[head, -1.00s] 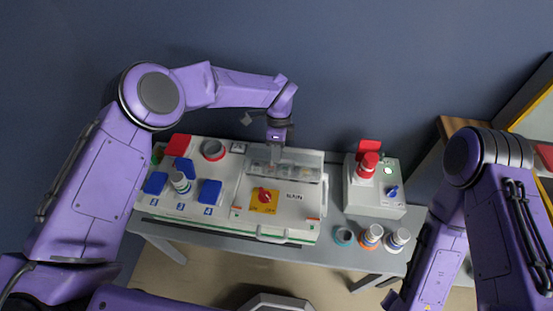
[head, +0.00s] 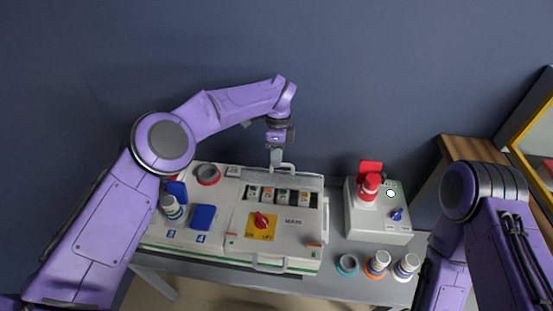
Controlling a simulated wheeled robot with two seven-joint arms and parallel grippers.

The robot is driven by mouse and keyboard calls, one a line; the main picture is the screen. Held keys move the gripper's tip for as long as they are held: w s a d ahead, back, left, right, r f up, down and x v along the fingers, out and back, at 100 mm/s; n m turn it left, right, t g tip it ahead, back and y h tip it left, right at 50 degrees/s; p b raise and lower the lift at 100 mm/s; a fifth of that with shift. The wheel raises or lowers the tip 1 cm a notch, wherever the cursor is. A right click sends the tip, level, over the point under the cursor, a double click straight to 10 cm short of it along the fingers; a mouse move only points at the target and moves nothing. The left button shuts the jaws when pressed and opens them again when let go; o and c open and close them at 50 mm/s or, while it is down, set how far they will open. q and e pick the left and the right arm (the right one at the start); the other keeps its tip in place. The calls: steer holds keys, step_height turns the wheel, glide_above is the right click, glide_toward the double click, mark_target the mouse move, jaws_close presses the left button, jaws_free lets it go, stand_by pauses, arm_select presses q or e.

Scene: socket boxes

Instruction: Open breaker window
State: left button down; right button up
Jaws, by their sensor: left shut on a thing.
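The grey-white socket box (head: 217,236) stands on the table, with a row of breakers (head: 280,195) uncovered in its upper right recess. The clear breaker window is swung up toward the back of the recess; its panel is hard to make out. Its white handle (head: 286,166) shows at the back edge. My left gripper (head: 275,160) is above the back of the box, shut on this handle. The fingertips are small in the picture. My right arm comes in at the right, and its gripper is out of the picture.
A red-and-yellow main switch (head: 262,222) sits in front of the breakers. Blue socket covers (head: 203,217) are at the left. A smaller box (head: 376,225) with a red plug (head: 369,187) stands at the right.

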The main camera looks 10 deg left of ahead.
arm_select(q)
steer(key=shift+s+f, duration=0.1)
steer(key=shift+f, duration=0.45)
steer(key=c, duration=1.2)
jaws_free()
steer(key=shift+f, duration=0.1)
steer(key=shift+o, duration=0.2)
steer(key=shift+w+f, duration=0.15)
steer(key=shift+w, duration=0.2)
steer(key=shift+s+r, duration=0.1)
steer(key=shift+r, duration=0.15)
steer(key=shift+r, duration=0.1)
steer(key=shift+w+r, duration=0.2)
steer(key=shift+r, duration=0.1)
step_height(320, 180, up, 10)
steer(key=w, duration=0.1)
steer(key=shift+w+f+p, duration=0.2)
steer(key=shift+w+p, duration=0.2)
steer(key=shift+p, duration=0.05)
